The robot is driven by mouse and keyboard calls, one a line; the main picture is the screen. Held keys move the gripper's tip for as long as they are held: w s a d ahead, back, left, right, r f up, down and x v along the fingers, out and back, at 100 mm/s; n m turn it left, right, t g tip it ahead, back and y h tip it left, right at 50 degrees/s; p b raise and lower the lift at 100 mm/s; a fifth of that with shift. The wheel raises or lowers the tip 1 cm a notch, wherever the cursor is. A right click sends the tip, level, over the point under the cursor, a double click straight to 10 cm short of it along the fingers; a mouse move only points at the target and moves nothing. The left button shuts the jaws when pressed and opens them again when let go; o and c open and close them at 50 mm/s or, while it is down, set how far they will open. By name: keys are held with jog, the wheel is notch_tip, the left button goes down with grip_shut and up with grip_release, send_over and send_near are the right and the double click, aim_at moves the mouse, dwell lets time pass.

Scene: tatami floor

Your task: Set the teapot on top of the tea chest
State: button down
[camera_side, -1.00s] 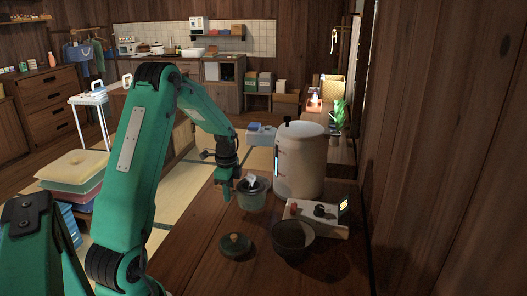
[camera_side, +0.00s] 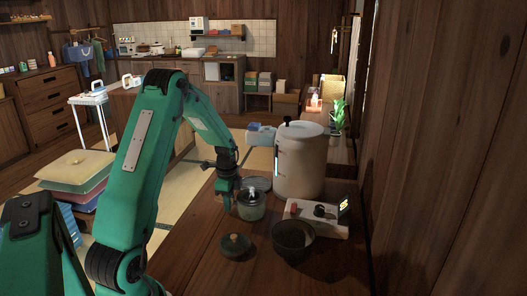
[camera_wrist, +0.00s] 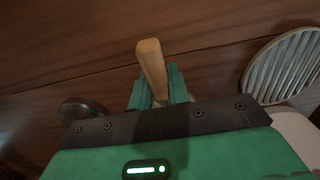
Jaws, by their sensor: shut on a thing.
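The small grey-green pot (camera_side: 251,208) with a pale top, which I take as the teapot, is upright just right of my gripper (camera_side: 228,200) in the side view. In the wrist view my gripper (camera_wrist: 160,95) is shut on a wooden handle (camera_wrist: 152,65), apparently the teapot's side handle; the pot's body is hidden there. The pot is low over or on the wooden top (camera_side: 205,255); I cannot tell whether it touches. I cannot tell whether this wooden top is the tea chest.
A large pale cylinder (camera_side: 300,165) stands close right of the pot. A ridged grey disc (camera_side: 256,184) lies behind it, also in the wrist view (camera_wrist: 285,65). A dark lid (camera_side: 235,245), dark bowl (camera_side: 292,240) and white knobbed box (camera_side: 325,222) are in front. Front left is clear.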

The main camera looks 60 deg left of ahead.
jog(key=c, duration=1.3)
grip_release()
jog(key=shift+f, duration=0.15)
notch_tip(320, 180, up, 12)
jog(key=shift+r, duration=0.2)
